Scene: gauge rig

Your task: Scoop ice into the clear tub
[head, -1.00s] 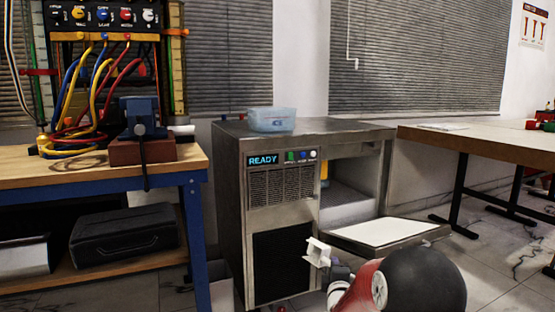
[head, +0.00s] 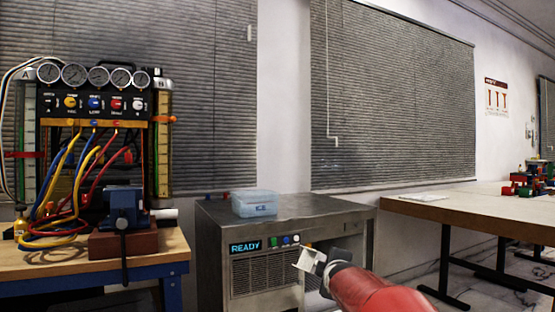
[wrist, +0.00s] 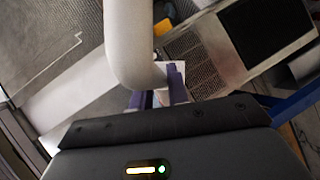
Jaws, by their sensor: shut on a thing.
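The clear tub (head: 255,204), pale blue, sits on top of the steel ice machine (head: 330,210); I cannot tell what is in it. My gripper (head: 328,264) is in front of the machine, lower than the tub and to its right. It is shut on a white, box-shaped scoop (head: 309,260), tilted in the head view. In the wrist view, my gripper's purple fingers (wrist: 157,95) close around a pale piece; a thick curved pale bar above them may be its handle. No ice shows, and the scoop's inside is unclear.
A bench (head: 50,262) with a gauge panel (head: 95,100), hoses and a blue vise (head: 125,208) stands left. A table (head: 470,212) stands right. The machine's vent grille (wrist: 200,55) shows in the wrist view. The machine top right of the tub is clear.

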